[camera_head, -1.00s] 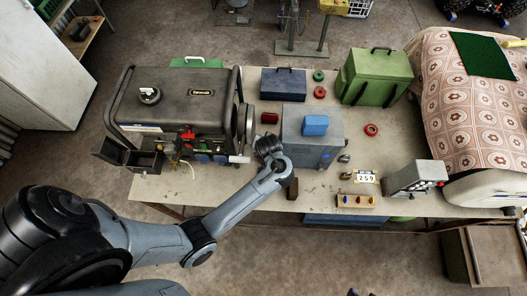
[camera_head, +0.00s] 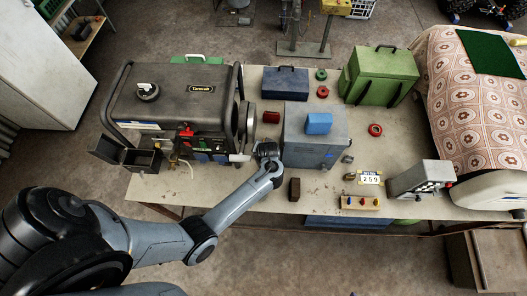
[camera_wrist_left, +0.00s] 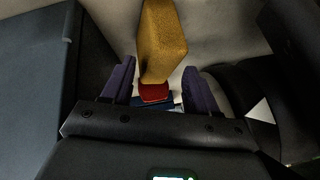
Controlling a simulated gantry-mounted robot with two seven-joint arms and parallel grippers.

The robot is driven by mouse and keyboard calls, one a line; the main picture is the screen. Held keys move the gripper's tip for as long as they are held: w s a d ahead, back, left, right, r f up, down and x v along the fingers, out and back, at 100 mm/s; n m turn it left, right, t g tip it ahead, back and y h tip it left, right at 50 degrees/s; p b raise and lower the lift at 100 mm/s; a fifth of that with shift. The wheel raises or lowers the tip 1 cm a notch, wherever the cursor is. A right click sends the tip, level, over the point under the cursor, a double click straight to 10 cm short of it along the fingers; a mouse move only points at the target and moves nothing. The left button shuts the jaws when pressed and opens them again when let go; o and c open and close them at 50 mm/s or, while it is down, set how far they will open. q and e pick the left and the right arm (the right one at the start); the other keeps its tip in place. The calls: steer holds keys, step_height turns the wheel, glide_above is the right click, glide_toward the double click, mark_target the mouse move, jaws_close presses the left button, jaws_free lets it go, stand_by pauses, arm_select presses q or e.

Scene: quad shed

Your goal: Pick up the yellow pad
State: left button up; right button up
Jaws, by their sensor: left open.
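The yellow pad (camera_wrist_left: 163,38) shows in the left wrist view as a mustard-coloured block at the top centre. In the head view I cannot make it out. My left gripper (camera_wrist_left: 159,68) is open, its two dark purple fingers spread on either side of the pad's lower end in the picture. I cannot tell whether either finger touches it. In the head view the left gripper (camera_head: 267,151) hangs over the bench between the generator and the grey box.
The black generator (camera_head: 175,105) stands close on the left, the blue-grey box (camera_head: 312,150) close on the right. A red block (camera_head: 271,117) lies just behind the gripper. A dark brown block (camera_head: 294,189) is near the bench's front edge.

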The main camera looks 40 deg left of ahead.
arm_select(q)
steer(key=shift+x, duration=0.75)
jaws_close()
